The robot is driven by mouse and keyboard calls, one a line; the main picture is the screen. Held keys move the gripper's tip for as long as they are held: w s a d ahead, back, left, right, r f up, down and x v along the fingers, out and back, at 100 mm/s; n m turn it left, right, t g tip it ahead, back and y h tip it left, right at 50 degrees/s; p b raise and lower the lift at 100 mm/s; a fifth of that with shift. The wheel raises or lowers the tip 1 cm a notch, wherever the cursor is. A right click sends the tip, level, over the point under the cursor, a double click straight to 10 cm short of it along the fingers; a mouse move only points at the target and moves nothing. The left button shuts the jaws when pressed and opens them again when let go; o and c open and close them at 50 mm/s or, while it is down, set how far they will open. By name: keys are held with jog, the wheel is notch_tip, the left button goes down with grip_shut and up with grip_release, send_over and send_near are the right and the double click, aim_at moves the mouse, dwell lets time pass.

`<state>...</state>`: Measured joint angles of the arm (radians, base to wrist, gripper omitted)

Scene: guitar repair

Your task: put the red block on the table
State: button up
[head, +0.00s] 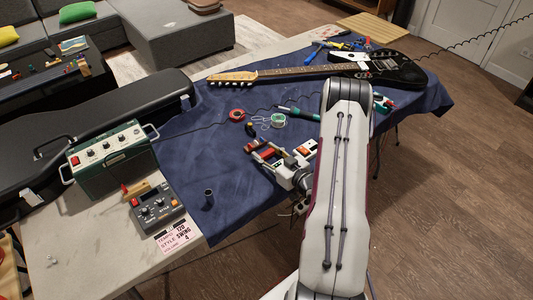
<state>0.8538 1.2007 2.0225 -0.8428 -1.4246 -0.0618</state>
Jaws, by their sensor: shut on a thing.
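My gripper (262,152) is low over the blue cloth (232,185) near the middle of the table. It is shut on a small red thing (268,153), which looks like the red block. The fingers and the arm partly hide it. I cannot tell whether the block touches the cloth. The table (105,250) shows its bare pale top at the front left.
A black guitar (385,70) lies at the back.

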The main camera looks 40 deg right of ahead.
aim_at(281, 162)
jog(key=shift+f, duration=0.2)
dwell(0.3)
jog(key=o, duration=1)
jog(key=shift+s, duration=0.2)
jog(key=shift+s+d+r, duration=0.1)
jog(key=shift+s+r, duration=0.25)
jog(key=shift+s, duration=0.85)
jog(key=shift+s+r, duration=0.35)
jog(key=shift+s, duration=0.85)
jog(key=shift+s+d+r, duration=0.1)
jog(key=shift+s+r, duration=0.25)
jog(key=shift+s, duration=0.85)
jog(key=shift+w, duration=0.1)
